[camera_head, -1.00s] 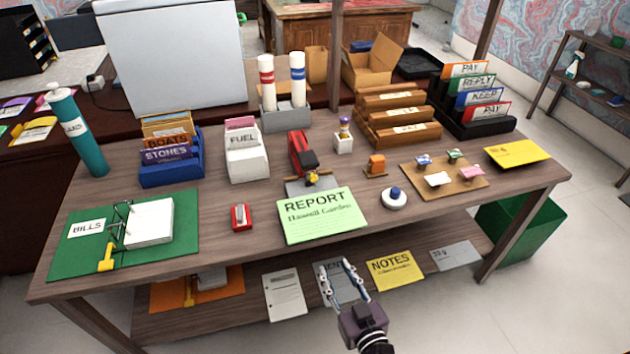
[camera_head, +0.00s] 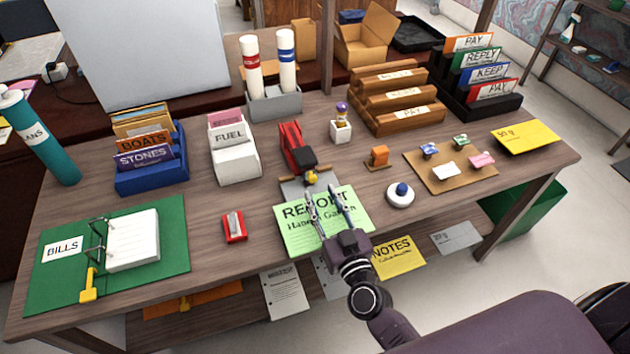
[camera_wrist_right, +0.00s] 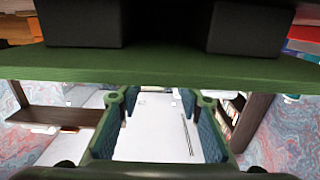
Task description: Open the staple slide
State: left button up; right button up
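The red and black stapler (camera_head: 297,150) stands on a grey base (camera_head: 296,186) near the middle of the desk, with a small yellow part (camera_head: 312,178) at its near end. The green REPORT sheet (camera_head: 290,230) lies in front of it, touching or partly under the base. My right gripper (camera_head: 322,192) is open and empty over the REPORT sheet, its fingertips just short of the stapler's near end. In the right wrist view its two fingers (camera_wrist_right: 162,105) are apart with nothing held between them. My left gripper is not in view.
A red sharpener (camera_head: 233,227) and a green BILLS binder (camera_head: 60,275) are to the left. Holders and trays line the back.

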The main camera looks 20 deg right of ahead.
aim_at(314, 180)
jog(key=w, duration=0.4)
jog(key=shift+f, duration=0.1)
jog(key=shift+w+a, duration=0.1)
jog(key=shift+w, duration=0.2)
jog(key=c, duration=0.8)
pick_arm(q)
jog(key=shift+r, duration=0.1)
pick_arm(e)
grip_shut()
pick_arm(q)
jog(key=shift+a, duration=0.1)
